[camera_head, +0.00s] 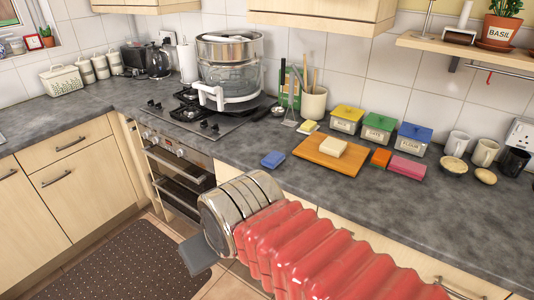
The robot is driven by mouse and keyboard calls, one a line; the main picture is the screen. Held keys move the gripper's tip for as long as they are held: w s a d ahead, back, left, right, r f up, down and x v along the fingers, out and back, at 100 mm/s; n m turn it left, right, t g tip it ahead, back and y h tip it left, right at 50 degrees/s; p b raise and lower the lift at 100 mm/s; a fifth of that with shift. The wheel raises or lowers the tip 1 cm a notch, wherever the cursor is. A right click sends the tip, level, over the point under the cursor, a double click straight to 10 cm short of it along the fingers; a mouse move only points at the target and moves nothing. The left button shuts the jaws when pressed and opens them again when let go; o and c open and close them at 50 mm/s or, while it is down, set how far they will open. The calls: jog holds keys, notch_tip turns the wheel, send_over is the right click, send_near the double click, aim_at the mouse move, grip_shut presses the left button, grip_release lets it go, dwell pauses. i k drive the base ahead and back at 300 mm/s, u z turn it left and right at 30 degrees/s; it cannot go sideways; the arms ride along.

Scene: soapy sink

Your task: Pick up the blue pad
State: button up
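The blue pad (272,159) is a small blue block lying flat on the dark grey countertop, near its front edge and left of the wooden board. It is in full view with nothing on it. My arm, with red ribbed covering and a metal end, reaches in from the lower right. One flat grey part of my gripper (198,254) shows at its end, below and left of the blue pad, in front of the counter and apart from the pad. The rest of the gripper is hidden, so its opening cannot be judged.
A wooden board (331,155) with a pale block (333,147) lies right of the pad. A hob (205,115) with a large steamer (229,65) stands behind left. The counter's front right is clear.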

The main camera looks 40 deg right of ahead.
aim_at(275, 159)
jog(key=z, duration=0.1)
jog(key=i, duration=1.15)
jog(key=z, duration=0.15)
